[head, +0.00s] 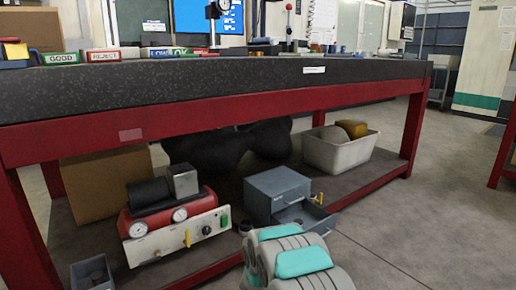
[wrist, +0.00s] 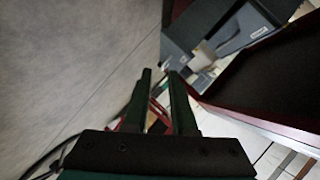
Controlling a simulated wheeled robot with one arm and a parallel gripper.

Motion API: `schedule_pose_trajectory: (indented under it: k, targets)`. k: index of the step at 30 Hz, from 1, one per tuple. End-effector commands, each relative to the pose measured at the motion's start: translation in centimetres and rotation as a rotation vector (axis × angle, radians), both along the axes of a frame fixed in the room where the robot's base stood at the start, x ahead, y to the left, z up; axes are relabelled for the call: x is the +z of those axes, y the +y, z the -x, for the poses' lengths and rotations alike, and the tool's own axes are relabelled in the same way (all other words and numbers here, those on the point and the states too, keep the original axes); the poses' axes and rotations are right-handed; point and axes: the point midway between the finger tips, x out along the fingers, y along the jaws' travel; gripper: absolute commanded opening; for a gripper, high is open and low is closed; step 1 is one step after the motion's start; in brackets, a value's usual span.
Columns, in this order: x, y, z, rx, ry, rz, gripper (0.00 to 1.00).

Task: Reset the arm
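My arm (head: 295,262), grey with teal panels, shows at the bottom centre of the head view, in front of the red-framed bench. My gripper (wrist: 160,74) is in the wrist view, its two dark fingers apart with a narrow gap. I see nothing held between them. The gripper itself does not show in the head view. Beyond the fingers, the wrist view shows grey floor at the left and dark grey boxes at the upper right.
The bench (head: 235,83) has a lower shelf holding a red compressor-like unit (head: 172,222), a grey cabinet (head: 277,190) with its drawer (head: 306,216) pulled out, a white bin (head: 338,153) and a cardboard box (head: 105,182). Open floor (head: 425,225) lies to the right.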

Motion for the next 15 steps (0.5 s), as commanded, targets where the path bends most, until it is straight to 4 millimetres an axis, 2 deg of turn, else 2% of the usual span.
schedule_pose_trajectory:
  k: [8,11,15]
  targets:
    - [3.3,3.0,0.7,0.158,0.142,-0.061,0.25]
    - [5.3,4.4,1.8,0.251,0.215,-0.078,0.25]
    - [7.9,6.3,4.4,0.391,0.323,-0.086,0.25]
